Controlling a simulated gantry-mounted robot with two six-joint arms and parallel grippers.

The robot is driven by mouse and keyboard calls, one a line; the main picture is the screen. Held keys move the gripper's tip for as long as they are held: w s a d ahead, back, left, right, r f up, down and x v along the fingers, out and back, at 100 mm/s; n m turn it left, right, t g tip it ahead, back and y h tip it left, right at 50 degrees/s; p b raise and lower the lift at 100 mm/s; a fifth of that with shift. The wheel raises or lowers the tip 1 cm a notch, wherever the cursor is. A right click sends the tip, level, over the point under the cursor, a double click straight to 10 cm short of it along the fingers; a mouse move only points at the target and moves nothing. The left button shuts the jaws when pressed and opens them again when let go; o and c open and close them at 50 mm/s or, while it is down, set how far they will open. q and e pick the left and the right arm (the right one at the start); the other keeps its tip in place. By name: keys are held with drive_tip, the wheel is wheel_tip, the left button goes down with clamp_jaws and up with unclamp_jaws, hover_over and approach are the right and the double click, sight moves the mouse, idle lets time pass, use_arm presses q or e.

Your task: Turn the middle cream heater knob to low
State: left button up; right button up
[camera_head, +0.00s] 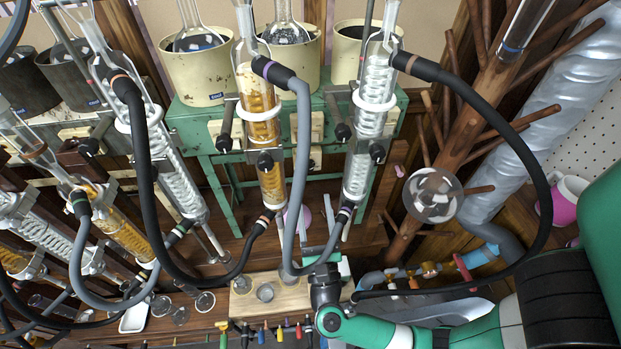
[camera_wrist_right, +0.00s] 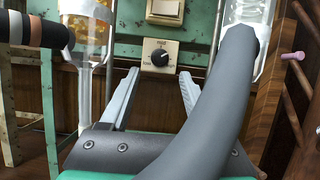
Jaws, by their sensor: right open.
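The middle cream heater (camera_head: 306,72) stands on the green bench. Its black knob (camera_wrist_right: 159,57) sits on a cream plate on the green bench front in the right wrist view. The knob also shows in the head view (camera_head: 313,163), small and partly crowded by glassware. My left gripper is out of view.
A thick grey hose (camera_wrist_right: 215,100) runs across the right side of the wrist view, very near the gripper. An amber condenser (camera_head: 258,105) and a clear condenser (camera_head: 373,95) flank the knob. A wooden block with jars (camera_head: 285,305) lies below.

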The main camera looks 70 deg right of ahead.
sight(309, 171)
drive_tip(key=x, duration=0.7)
drive_tip(key=shift+d, duration=0.1)
clamp_jaws()
